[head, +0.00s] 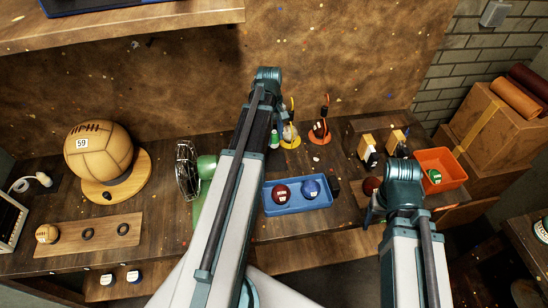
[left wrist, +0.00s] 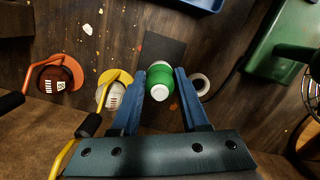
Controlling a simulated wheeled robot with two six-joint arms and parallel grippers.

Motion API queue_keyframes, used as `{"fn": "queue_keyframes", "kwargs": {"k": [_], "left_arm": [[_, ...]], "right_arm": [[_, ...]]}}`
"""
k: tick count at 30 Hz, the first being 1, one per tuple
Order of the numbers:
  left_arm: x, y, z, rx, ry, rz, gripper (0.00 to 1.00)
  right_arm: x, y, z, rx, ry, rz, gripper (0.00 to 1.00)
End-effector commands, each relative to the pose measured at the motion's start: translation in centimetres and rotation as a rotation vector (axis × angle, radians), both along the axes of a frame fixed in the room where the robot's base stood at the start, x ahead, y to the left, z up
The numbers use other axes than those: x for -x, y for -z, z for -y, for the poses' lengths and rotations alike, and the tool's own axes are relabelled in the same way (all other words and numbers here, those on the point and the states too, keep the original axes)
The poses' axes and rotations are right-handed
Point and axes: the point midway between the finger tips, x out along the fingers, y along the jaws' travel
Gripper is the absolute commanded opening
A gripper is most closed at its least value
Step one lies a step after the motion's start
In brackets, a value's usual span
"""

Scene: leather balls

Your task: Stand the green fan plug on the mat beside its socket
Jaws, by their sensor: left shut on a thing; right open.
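The green plug (left wrist: 159,80) with white ends is between the blue fingers of my left gripper (left wrist: 160,74), which is shut on it in the left wrist view. Its white end faces the camera. The plug also shows in the head view (head: 274,141), left of the yellow disc. A dark rectangular mat (left wrist: 150,48) lies behind the plug; I cannot tell whether they touch. A white ring (left wrist: 201,84), perhaps the socket, is beside the right-hand finger, partly covered. My right gripper (head: 370,211) is open at the right, mostly hidden by its arm.
An orange bin (head: 441,160) stands right. A green-based fan (head: 188,170) stands left.

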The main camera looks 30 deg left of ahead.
Motion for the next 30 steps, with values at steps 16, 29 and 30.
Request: {"fn": "queue_keyframes", "kwargs": {"k": [16, 29, 30], "left_arm": [[0.0, 5.7, 0.0, 0.000, 0.000, 0.000, 0.00], [0.0, 9.5, 0.0, 0.000, 0.000, 0.000, 0.00], [0.0, 9.7, 0.0, 0.000, 0.000, 0.000, 0.00]], "right_arm": [[0.0, 5.7, 0.0, 0.000, 0.002, 0.000, 0.74], [0.0, 9.5, 0.0, 0.000, 0.001, 0.000, 0.74], [0.0, 9.7, 0.0, 0.000, 0.001, 0.000, 0.74]]}}
